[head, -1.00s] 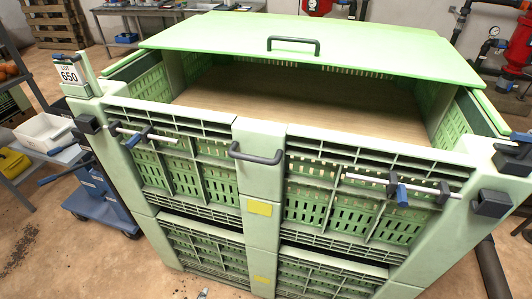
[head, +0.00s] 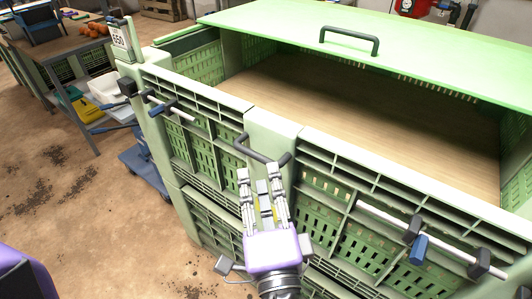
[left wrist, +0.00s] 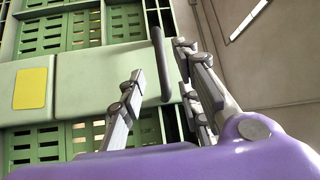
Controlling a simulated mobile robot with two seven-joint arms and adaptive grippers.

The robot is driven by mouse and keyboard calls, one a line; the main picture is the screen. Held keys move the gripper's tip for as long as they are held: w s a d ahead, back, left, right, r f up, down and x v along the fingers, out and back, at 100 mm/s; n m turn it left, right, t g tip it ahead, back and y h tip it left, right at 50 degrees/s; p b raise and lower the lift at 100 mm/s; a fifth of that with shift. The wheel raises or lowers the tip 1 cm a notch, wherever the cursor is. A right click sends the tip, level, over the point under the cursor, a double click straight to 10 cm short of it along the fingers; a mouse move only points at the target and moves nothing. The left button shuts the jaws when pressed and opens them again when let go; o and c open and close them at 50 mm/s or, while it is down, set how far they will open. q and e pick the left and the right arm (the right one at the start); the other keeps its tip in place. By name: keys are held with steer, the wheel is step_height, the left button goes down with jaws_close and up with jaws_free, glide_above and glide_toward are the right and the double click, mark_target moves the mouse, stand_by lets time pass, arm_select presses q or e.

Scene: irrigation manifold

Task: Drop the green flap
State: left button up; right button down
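The green flap (head: 270,132) is the upper front wall of a large green slatted crate and stands upright. Its dark grey handle (head: 262,155) is at the middle. Sliding bolts with blue grips sit at its left (head: 172,106) and right (head: 418,246). My left gripper (head: 262,172) is open and empty in front of the flap, fingertips just below the handle. In the left wrist view the handle (left wrist: 160,65) shows between the spread fingers (left wrist: 162,85); I cannot tell whether they touch it. My right gripper is not in view.
A green lid (head: 420,55) with its own handle lies tilted over the back of the crate. The crate floor (head: 350,110) looks bare. A table (head: 75,52) and a blue cart (head: 145,170) stand at the left. The floor at front left is clear.

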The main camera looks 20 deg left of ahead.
mark_target(254, 152)
arm_select(q)
steer(key=shift+w+a+r, duration=0.2)
steer(key=shift+w+r, duration=0.05)
steer(key=p+x, duration=0.2)
steer(key=x, duration=0.4)
steer(key=shift+w+a+r, duration=0.1)
steer(key=shift+w+a, duration=0.2)
steer(key=shift+w, duration=0.15)
steer(key=shift+c, duration=0.2)
jaws_close()
steer(key=shift+f, duration=0.2)
